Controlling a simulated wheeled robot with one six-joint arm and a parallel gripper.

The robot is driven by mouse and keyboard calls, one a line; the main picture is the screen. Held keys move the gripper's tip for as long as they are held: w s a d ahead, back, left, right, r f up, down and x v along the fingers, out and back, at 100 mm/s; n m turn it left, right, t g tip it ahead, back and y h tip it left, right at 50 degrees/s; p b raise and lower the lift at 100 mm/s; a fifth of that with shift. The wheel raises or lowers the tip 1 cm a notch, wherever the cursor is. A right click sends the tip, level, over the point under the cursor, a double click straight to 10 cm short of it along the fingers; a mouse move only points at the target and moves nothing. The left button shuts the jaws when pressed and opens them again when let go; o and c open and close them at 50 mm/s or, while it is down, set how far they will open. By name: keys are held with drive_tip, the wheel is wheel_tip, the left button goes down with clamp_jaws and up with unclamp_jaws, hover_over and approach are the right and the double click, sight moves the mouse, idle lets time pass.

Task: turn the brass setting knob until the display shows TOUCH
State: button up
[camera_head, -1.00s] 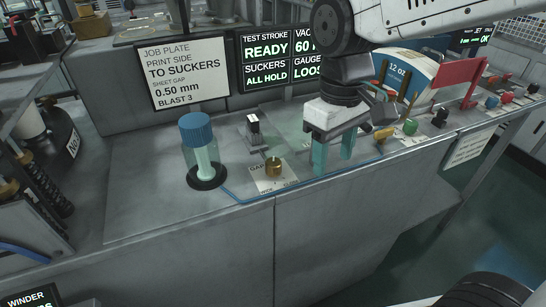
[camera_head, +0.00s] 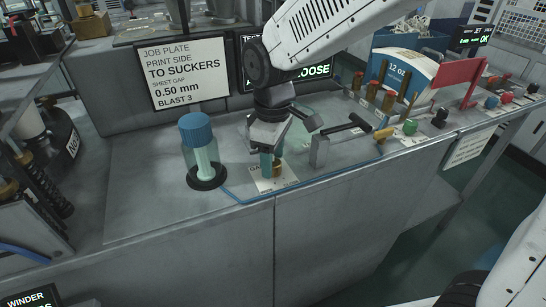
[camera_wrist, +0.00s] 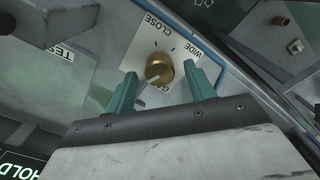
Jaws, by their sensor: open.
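The brass setting knob (camera_wrist: 159,68) sits on a white plate (camera_wrist: 183,36) marked WIDE and CLOSE. A pale pointer line shows on the knob. My gripper (camera_wrist: 161,72) is open, its teal fingers on either side of the knob in the wrist view; whether they touch it I cannot tell. In the head view the knob (camera_head: 277,186) is partly hidden behind the fingers (camera_head: 271,165). The display (camera_head: 317,71) is mostly covered by my arm; LOOSE is readable at its right end.
A blue-capped bottle (camera_head: 198,150) stands left of the knob plate. A black-handled grey lever (camera_head: 335,141) stands to the right, with a blue hose (camera_head: 320,180) along the bench's front edge. A job plate sign (camera_head: 183,72) stands behind, reading 0.50 mm.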

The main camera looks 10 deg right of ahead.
drive_tip(key=shift+f, duration=0.3)
drive_tip(key=c, duration=1)
drive_tip(key=shift+m, duration=0.4)
drive_tip(key=m, duration=0.3)
drive_tip(key=shift+m, duration=2)
